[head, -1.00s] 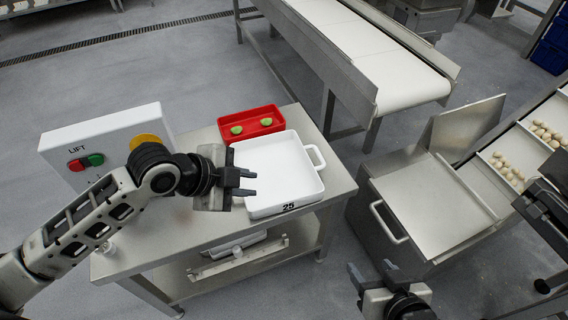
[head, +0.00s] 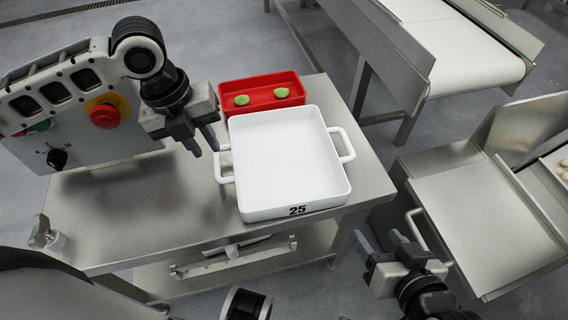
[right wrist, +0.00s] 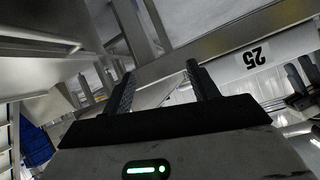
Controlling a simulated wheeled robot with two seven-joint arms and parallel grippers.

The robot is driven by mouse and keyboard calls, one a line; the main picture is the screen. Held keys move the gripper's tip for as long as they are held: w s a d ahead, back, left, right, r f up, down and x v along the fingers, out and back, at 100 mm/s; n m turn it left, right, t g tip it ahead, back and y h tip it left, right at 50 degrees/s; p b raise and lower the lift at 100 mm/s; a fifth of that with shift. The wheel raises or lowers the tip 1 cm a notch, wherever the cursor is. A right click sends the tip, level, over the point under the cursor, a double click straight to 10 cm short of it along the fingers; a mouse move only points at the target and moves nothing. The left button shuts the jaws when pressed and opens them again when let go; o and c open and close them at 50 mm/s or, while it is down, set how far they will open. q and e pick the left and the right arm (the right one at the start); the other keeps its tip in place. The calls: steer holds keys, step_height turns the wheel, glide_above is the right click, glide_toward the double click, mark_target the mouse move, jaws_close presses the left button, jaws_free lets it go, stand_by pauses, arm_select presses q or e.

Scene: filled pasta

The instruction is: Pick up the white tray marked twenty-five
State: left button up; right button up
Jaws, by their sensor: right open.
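The white tray (head: 290,165) marked 25 sits on a steel table in the head view, empty, with a loop handle on its left side (head: 222,166) and one on its right (head: 346,145). Its marked front wall also shows, upside down, in the right wrist view (right wrist: 285,45). My left gripper (head: 203,142) is open and empty, above and just left of the tray, near the left handle. My right gripper (head: 379,240) is open and empty, in front and right of the tray, apart from it. Its two fingers also show in the right wrist view (right wrist: 160,82).
A red tray (head: 262,104) with two green pieces stands behind the white tray. A lift control box (head: 110,150) stands at the table's left. A steel bin (head: 480,205) stands right of the table, and a conveyor (head: 450,45) runs behind. The table's left part is clear.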

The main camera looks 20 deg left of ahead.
mark_target(215, 161)
arm_select(q)
steer(key=shift+w+d+f, duration=0.15)
steer(key=shift+f, duration=0.75)
steer(key=shift+f+b, duration=0.45)
steer(key=shift+f, duration=0.05)
steer(key=f, duration=0.1)
steer(key=f+b, duration=0.1)
steer(key=f, duration=0.1)
steer(key=f+b, duration=0.1)
steer(key=shift+w+d+f, duration=0.15)
steer(key=shift+w+d, duration=0.1)
steer(key=shift+d, duration=0.05)
jaws_close()
arm_select(e)
steer(key=shift+a+r+t+y, duration=0.3)
steer(key=shift+r+t, duration=0.1)
steer(key=shift+r, duration=0.2)
steer(key=shift+a+r+t+y, duration=0.25)
steer(key=shift+r+t, duration=0.15)
steer(key=shift+r, duration=0.2)
